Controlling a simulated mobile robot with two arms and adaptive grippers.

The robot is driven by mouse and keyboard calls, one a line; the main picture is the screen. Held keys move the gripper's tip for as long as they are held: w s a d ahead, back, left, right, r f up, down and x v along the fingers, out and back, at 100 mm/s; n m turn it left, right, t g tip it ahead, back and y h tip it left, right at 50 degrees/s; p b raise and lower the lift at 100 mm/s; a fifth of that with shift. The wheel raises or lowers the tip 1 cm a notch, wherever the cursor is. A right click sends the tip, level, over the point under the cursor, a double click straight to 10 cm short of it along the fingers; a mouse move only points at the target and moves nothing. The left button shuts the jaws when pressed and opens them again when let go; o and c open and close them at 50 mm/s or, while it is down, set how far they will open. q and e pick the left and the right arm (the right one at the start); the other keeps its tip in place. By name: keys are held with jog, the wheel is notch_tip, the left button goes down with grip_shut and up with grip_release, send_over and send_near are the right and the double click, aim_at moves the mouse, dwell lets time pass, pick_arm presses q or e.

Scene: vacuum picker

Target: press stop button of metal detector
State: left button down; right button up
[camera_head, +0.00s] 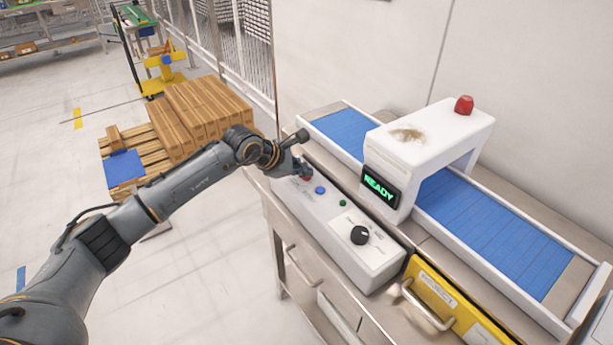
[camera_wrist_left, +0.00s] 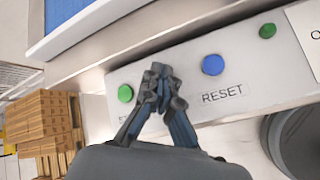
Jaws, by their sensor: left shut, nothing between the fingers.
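The metal detector's white control box (camera_head: 330,225) stands in front of the blue conveyor. My left gripper (camera_head: 304,172) is shut and empty over the far end of its panel. A bit of red shows by the fingertips in the head view; the stop button itself is mostly or fully hidden by the gripper. In the left wrist view the closed fingers (camera_wrist_left: 158,76) lie between a green button (camera_wrist_left: 125,92) and the blue RESET button (camera_wrist_left: 213,64). I cannot tell whether they touch the panel. The detector's display (camera_head: 380,187) reads READY in green.
A black knob (camera_head: 360,235) and a small green light (camera_head: 342,203) sit nearer on the panel. The white detector arch (camera_head: 425,140) carries a red lamp (camera_head: 464,105). Cardboard boxes (camera_head: 200,115) stand on a pallet behind my arm.

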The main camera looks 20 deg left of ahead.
aim_at(304, 178)
pick_arm(q)
jog(key=shift+r, duration=0.75)
jog(key=shift+p, duration=0.3)
jog(key=shift+r+p, duration=1.1)
jog(key=shift+r, duration=1.45)
jog(key=shift+f, duration=0.1)
